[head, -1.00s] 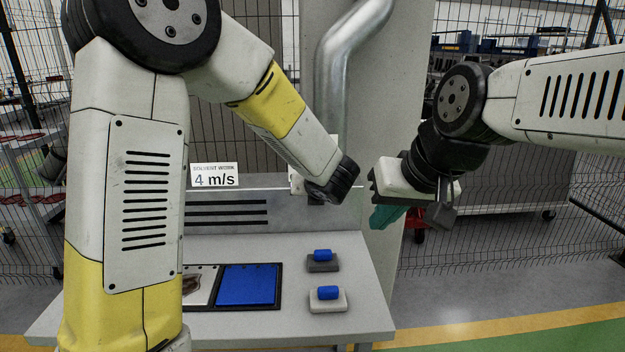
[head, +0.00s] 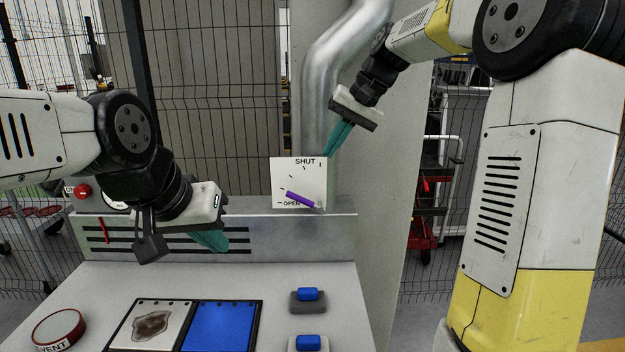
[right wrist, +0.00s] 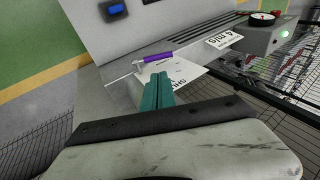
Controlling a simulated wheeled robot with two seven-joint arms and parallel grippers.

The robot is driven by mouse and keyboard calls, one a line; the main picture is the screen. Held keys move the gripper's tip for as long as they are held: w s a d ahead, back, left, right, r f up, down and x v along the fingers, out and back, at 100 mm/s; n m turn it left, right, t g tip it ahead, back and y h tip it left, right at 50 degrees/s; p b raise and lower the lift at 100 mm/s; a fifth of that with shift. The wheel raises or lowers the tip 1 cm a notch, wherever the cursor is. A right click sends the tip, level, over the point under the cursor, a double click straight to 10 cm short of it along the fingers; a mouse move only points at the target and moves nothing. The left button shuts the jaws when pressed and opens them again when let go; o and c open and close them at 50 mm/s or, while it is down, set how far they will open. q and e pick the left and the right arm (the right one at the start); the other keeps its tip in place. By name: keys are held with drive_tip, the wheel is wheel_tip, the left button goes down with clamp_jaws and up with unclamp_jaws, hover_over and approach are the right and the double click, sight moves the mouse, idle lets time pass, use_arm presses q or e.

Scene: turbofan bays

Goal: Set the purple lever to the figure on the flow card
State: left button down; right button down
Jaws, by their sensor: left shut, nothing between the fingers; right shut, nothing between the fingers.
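The purple lever (head: 302,199) lies across a white dial plate (head: 291,172) marked SHUT at top and OPEN at lower left. It points left and slightly up, just above OPEN. It also shows in the right wrist view (right wrist: 158,56). The flow card (right wrist: 223,40) reads 4 m/s in the right wrist view; I cannot make it out in the head view now. My right gripper (head: 330,154), with shut teal fingers, is at the plate's upper right, apart from the lever. My left gripper (head: 222,248) is shut and empty, left of the plate, before the slotted panel.
Two blocks with blue tops (head: 308,297) (head: 311,345) stand on the bench. A tray (head: 187,301) holds a stained sheet and a blue pad. A red-rimmed round item (head: 60,328) is at left. A red button (head: 82,192) sits on the panel's left end.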

sight(298, 196)
drive_tip(key=x, duration=1.4)
drive_tip(key=shift+a+f, duration=0.6)
drive_tip(key=shift+f, duration=0.1)
drive_tip(key=shift+r, duration=0.15)
